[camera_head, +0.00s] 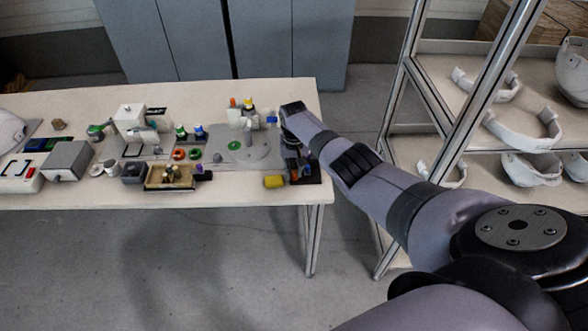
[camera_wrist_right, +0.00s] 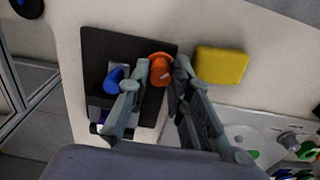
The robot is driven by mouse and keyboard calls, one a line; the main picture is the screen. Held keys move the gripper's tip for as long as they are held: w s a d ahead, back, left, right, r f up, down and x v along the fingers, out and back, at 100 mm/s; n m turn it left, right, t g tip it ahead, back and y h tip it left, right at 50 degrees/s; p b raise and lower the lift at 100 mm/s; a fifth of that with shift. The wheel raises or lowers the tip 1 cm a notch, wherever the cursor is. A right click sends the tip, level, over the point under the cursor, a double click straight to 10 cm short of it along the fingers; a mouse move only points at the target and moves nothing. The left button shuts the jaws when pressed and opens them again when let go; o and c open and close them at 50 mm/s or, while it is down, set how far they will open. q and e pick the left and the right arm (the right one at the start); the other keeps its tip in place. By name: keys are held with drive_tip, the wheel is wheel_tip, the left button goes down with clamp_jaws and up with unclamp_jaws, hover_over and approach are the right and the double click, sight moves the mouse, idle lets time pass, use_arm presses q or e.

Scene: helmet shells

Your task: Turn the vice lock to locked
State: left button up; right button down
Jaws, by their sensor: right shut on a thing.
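A dark square plate (camera_wrist_right: 95,45) lies at the table's right end; it also shows in the head view (camera_head: 313,179). It bears an orange round knob (camera_wrist_right: 160,67), a blue knob (camera_wrist_right: 114,77) and a purple and white part (camera_wrist_right: 97,116) at its lower edge. Which of these is the vice lock carries no readable label. My right gripper (camera_wrist_right: 157,80) is over the plate with its fingers on either side of the orange knob, shut on it. In the head view the right gripper (camera_head: 296,152) is partly hidden by its own wrist. My left gripper is not in view.
A yellow block (camera_wrist_right: 221,66) lies close beside the plate. A light grey round disc (camera_head: 248,150) and several small bottles and parts stand left of it on the table (camera_head: 240,192). A metal shelf with white helmet shells (camera_head: 535,125) stands right of the table.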

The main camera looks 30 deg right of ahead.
idle(0.3)
drive_tip(key=c, duration=1.4)
unclamp_jaws()
drive_tip(key=shift+c, duration=0.2)
